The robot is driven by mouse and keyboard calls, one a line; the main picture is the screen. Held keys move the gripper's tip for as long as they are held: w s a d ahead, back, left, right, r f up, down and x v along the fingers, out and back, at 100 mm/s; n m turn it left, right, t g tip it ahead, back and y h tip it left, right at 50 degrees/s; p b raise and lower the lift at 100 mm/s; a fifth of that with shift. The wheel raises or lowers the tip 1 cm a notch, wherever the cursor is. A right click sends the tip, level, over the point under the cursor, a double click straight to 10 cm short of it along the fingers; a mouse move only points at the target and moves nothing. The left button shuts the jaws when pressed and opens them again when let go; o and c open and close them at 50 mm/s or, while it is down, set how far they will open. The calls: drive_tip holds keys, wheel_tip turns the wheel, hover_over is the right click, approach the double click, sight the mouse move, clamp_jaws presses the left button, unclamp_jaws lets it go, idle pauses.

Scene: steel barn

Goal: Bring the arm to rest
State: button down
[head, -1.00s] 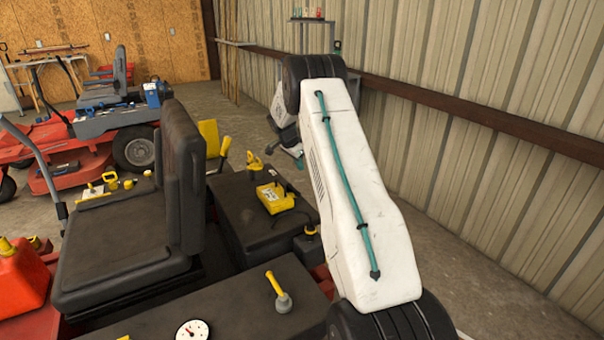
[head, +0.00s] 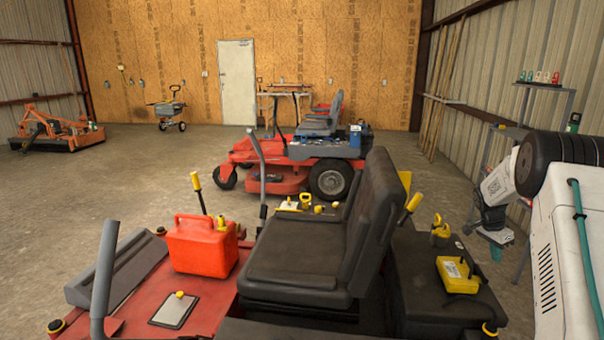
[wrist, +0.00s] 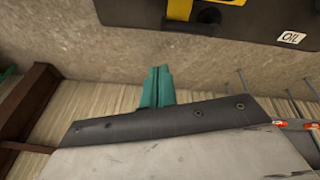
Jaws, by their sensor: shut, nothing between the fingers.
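My arm is folded at the right edge of the head view, with its white links and dark joint beside the wall. My gripper (head: 495,253) hangs from it to the right of the near red mower (head: 215,275), its teal fingers pointing down. In the wrist view the two teal fingers (wrist: 157,88) are together and hold nothing. The gripper appears apart from the mower.
A black mower cover (head: 425,285) with a yellow box (head: 457,275) is close to my arm. A red fuel can (head: 202,246) stands left of the black seat (head: 300,260). A ribbed wall (head: 575,70) borders the right. Open floor (head: 130,170) lies left.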

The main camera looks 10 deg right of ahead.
drive_tip(key=s+a+r+n+y, duration=0.1)
drive_tip(key=s+a+r+n, duration=0.4)
drive_tip(key=a, duration=0.4)
drive_tip(key=s+a+r+n+g+y, duration=0.1)
drive_tip(key=s+a+r+n, duration=0.1)
drive_tip(key=s+a+r, duration=0.6)
drive_tip(key=s+a+r+n+y, duration=0.1)
drive_tip(key=s+a+r+n, duration=0.4)
drive_tip(key=a, duration=0.5)
drive_tip(key=s+a+r+n+t, duration=0.2)
drive_tip(key=s+a+r, duration=0.1)
drive_tip(key=s+a, duration=0.6)
drive_tip(key=s+a+r+n+t, duration=0.1)
drive_tip(key=s+a+r+n, duration=0.2)
drive_tip(key=s+a, duration=0.6)
drive_tip(key=s+r, duration=0.1)
drive_tip(key=s, duration=0.4)
drive_tip(key=shift+s+n+t, duration=0.15)
drive_tip(key=shift+n+t, duration=0.15)
drive_tip(key=shift+t, duration=0.1)
drive_tip(key=shift+r, duration=0.1)
